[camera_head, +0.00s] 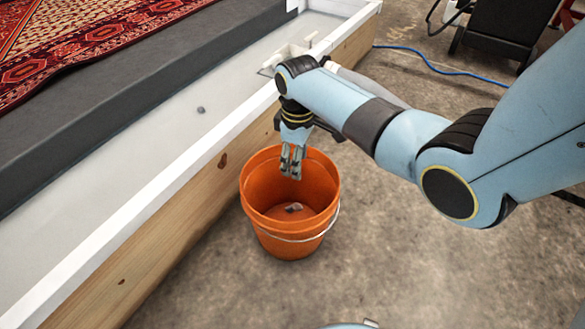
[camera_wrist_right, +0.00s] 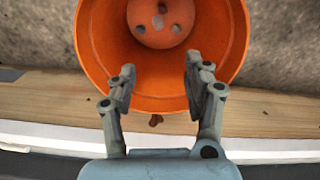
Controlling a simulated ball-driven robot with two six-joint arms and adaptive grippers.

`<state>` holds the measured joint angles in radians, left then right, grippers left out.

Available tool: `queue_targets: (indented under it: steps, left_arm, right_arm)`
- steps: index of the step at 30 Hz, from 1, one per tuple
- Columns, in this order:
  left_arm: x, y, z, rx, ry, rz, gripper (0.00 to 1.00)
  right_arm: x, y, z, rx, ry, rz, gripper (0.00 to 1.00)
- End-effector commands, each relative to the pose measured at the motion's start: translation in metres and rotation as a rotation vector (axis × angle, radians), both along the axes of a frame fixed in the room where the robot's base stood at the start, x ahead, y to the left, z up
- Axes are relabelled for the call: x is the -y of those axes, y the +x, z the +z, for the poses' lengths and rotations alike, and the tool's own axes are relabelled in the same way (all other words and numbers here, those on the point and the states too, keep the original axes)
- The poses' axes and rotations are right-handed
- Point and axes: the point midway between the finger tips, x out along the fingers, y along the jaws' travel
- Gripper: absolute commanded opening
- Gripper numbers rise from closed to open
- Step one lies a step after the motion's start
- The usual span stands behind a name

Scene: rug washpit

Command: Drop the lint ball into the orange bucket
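The orange bucket (camera_head: 259,204) stands upright on the concrete floor against the wooden side of the wash pit. My right gripper (camera_head: 291,172) hangs over the bucket's opening, pointing down. In the right wrist view my right gripper (camera_wrist_right: 160,85) is open, with nothing between its fingers, and the bucket (camera_wrist_right: 105,75) lies below it. Several small grey lumps (camera_wrist_right: 158,22) show on the bucket's bottom; I cannot tell whether one is the lint ball. A small grey lump (camera_head: 200,109) also lies on the pit's pale floor. My left gripper is out of view.
The pit's white-topped wooden wall (camera_head: 150,250) runs beside the bucket. A red patterned rug (camera_head: 90,35) lies on a dark grey platform (camera_head: 150,90). A blue hose (camera_head: 440,69) and a black machine (camera_head: 505,30) are at the back right. The floor right of the bucket is clear.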

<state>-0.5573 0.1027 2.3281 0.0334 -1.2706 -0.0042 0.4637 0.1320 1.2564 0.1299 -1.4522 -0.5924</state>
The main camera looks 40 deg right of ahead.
Motion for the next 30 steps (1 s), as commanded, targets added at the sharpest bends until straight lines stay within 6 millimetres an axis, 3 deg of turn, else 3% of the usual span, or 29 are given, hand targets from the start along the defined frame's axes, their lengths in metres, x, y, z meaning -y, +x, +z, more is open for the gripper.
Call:
queue_targets:
  steps: [7, 11, 24, 30]
  left_arm:
    - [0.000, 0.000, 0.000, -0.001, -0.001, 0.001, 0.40]
    - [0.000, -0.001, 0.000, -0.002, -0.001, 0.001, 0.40]
    - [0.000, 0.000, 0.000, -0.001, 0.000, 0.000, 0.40]
    - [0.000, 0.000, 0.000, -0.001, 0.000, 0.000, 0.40]
  right_arm:
    - [0.000, 0.000, 0.000, 0.000, 0.000, 0.000, 0.52]
    - [0.000, 0.001, 0.010, 0.002, 0.000, 0.000, 0.52]
    - [0.000, 0.001, 0.100, 0.004, 0.000, 0.001, 0.52]
    - [0.000, 0.000, 0.118, 0.000, 0.000, 0.000, 0.52]
